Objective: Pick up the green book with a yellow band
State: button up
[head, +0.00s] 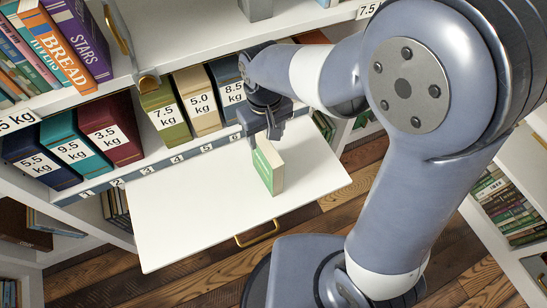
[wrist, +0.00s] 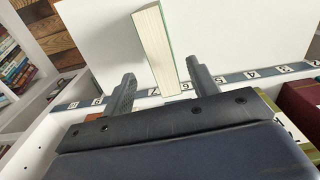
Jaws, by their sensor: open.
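A green book (head: 268,167) stands upright on the white pull-out board (head: 190,220), its cream page edges facing right. A pale panel with lettering shows on its cover; I cannot make out a yellow band. In the wrist view its page block (wrist: 155,48) shows, with a thin green cover edge. My gripper (head: 268,134) is open just above the book's upper end. In the wrist view the gripper's two fingers (wrist: 162,80) lie on either side of the book, with a gap on each side. My gripper hides part of the shelf behind.
Labelled books stand on the shelf behind the board, among them an olive one marked 7.5 kg (head: 165,115) and a cream one marked 5.0 kg (head: 199,100). A numbered strip (head: 160,166) runs along the board's back. The board is bare left of the book.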

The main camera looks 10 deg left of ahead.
aim_at(266, 146)
notch_tip(266, 146, down, 8)
jog(key=shift+a+f, duration=0.1)
jog(key=shift+f, duration=0.1)
dwell(0.3)
jog(key=shift+c, duration=0.4)
grip_shut()
dwell(0.3)
